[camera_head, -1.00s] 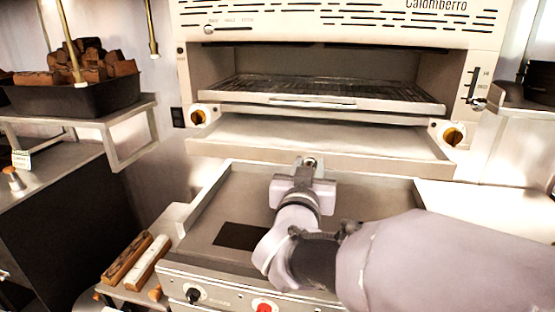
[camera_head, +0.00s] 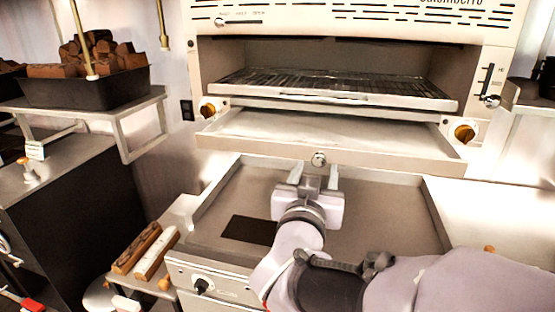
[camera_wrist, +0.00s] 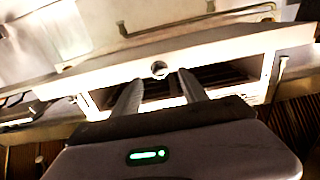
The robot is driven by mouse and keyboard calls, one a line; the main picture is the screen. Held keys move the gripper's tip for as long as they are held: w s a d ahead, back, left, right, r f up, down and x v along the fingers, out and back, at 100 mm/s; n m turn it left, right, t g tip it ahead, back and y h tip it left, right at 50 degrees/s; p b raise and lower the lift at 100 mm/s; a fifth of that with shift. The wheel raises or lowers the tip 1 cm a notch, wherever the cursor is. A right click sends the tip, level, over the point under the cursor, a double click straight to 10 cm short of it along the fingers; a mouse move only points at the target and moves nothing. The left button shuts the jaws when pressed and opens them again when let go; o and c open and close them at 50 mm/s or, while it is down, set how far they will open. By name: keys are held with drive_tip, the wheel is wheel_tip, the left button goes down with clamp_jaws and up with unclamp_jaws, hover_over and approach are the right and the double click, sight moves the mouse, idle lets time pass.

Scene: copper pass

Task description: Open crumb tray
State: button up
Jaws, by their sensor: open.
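The crumb tray (camera_head: 280,152) is a wide, shallow metal tray below the grill rack. It protrudes from the oven front, over the back of the flat griddle. A round knob (camera_head: 319,159) sits at the middle of its front lip, and the knob also shows in the wrist view (camera_wrist: 159,69). My gripper (camera_head: 314,174) is open and empty, just in front of the knob. Its two fingers point toward the tray lip. In the wrist view the fingertips (camera_wrist: 161,77) are apart on either side of the knob, a little short of it.
The griddle (camera_head: 375,215) with raised walls lies under my gripper. The wire grill rack (camera_head: 335,88) is above the tray. Orange knobs (camera_head: 465,134) flank the oven. A black bin of brown chunks (camera_head: 85,93) stands on a shelf at left.

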drive_tip(key=b+v, duration=0.2)
drive_tip(key=v, duration=1.1)
drive_tip(key=shift+r, duration=0.1)
drive_tip(key=w+a+f+n+g+y, duration=0.1)
drive_tip(key=a+f+g+y, duration=0.15)
drive_tip(key=a+y, duration=0.45)
drive_tip(key=s+d+f+m+g, duration=0.1)
drive_tip(key=s+d+f+g, duration=0.8)
drive_tip(key=s+f, duration=0.4)
drive_tip(key=shift+d+m+y, duration=0.3)
drive_tip(key=shift+d+m, duration=0.1)
drive_tip(key=shift+d, duration=0.2)
